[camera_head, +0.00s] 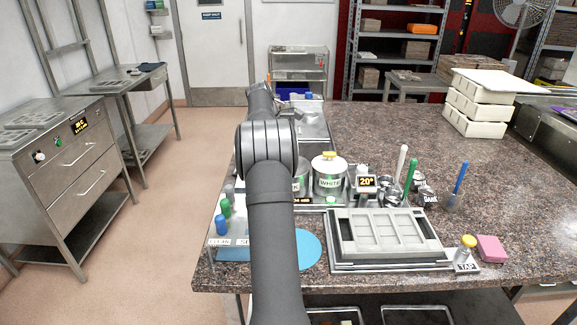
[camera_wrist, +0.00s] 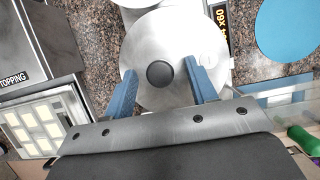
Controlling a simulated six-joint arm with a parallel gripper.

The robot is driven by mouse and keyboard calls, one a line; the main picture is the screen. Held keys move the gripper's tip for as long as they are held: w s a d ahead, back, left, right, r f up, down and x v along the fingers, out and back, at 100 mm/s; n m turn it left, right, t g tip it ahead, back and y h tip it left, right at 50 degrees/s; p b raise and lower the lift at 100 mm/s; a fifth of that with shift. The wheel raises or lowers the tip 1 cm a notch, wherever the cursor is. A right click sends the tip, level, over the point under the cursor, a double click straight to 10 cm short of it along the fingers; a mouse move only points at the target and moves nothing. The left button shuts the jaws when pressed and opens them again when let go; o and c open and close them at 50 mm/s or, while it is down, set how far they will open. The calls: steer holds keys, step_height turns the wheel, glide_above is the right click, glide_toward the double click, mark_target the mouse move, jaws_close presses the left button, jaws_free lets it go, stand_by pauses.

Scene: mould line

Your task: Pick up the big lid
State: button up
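A round silver lid (camera_wrist: 150,40) with a dark knob (camera_wrist: 159,74) at its middle shows in the wrist view; it looks like the big lid. My gripper (camera_wrist: 160,71) is open, its two blue fingers spread over the lid on either side of the knob, with clear gaps to it. I cannot tell how high the fingertips are above the lid. In the head view my own arm hides the gripper and this lid. There, a steel pot (camera_head: 329,181) marked WHITE has a smaller lid with a yellow knob (camera_head: 329,155).
A display (camera_wrist: 221,18) stands close right of the lid, and a box marked TOPPING (camera_wrist: 40,45) is at left. A blue disc (camera_wrist: 287,28) lies at upper right. In the head view, a mould (camera_head: 345,236) and upright coloured tools crowd the counter; its right side (camera_head: 540,200) is fairly clear.

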steer(key=c, duration=1)
